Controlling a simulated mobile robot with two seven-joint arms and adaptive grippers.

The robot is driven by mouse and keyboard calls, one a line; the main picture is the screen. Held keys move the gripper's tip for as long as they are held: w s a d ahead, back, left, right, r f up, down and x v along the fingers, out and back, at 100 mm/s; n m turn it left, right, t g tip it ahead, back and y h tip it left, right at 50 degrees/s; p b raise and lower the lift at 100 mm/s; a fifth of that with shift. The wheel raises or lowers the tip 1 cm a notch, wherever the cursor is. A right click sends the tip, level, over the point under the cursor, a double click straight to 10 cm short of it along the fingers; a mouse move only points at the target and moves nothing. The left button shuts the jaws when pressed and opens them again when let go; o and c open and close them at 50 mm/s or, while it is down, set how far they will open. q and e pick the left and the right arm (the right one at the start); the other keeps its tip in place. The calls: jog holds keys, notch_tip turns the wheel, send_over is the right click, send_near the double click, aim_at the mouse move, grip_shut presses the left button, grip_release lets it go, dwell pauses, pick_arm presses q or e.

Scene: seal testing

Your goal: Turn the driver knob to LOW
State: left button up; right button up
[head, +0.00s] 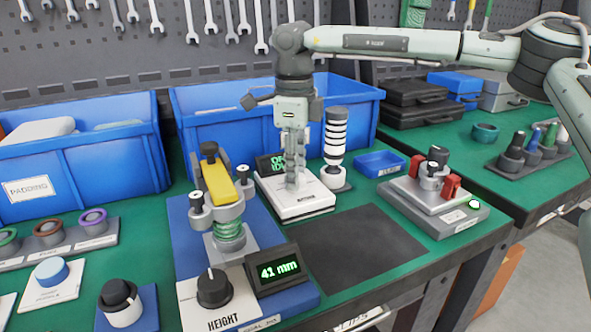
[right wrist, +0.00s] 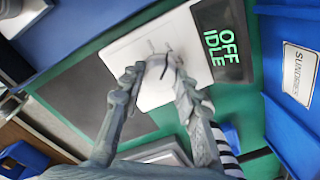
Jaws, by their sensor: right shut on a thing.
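The driver is a white box (head: 305,207) in the middle of the green bench, with a dark display (head: 268,164) at its back. In the right wrist view the display (right wrist: 222,42) reads "OFF" and "IDLE" in green. My right gripper (head: 293,183) comes down from above onto the box. In the right wrist view its two fingers (right wrist: 157,72) are shut on the pale driver knob (right wrist: 160,68), which they mostly hide. Dark tick marks show on the white top just beyond the fingertips. My left gripper is not in view.
A black-and-white striped cylinder (head: 335,140) stands close right of the driver. A yellow-handled press (head: 217,182) with a "41 mm" display (head: 278,271) stands to the left. A dark mat (head: 365,247) in front is bare. Blue bins (head: 215,100) stand behind.

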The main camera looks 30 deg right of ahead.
jog(key=shift+f+m, duration=0.1)
jog(key=shift+m, duration=0.4)
jog(key=m+b, duration=0.1)
jog(key=m, duration=0.2)
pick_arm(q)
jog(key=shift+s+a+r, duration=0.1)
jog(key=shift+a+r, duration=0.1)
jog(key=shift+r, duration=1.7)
pick_arm(e)
jog(key=shift+w+m, duration=0.1)
jog(key=shift+m, duration=1.7)
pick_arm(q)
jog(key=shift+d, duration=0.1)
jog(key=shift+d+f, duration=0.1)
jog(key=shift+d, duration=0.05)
pick_arm(e)
jog(key=o, duration=1.2)
jog(key=shift+c, duration=0.2)
jog(key=shift+r, duration=0.25)
notch_tip(320, 180, up, 12)
jog(key=shift+a+f, duration=0.15)
jog(key=shift+a, duration=0.1)
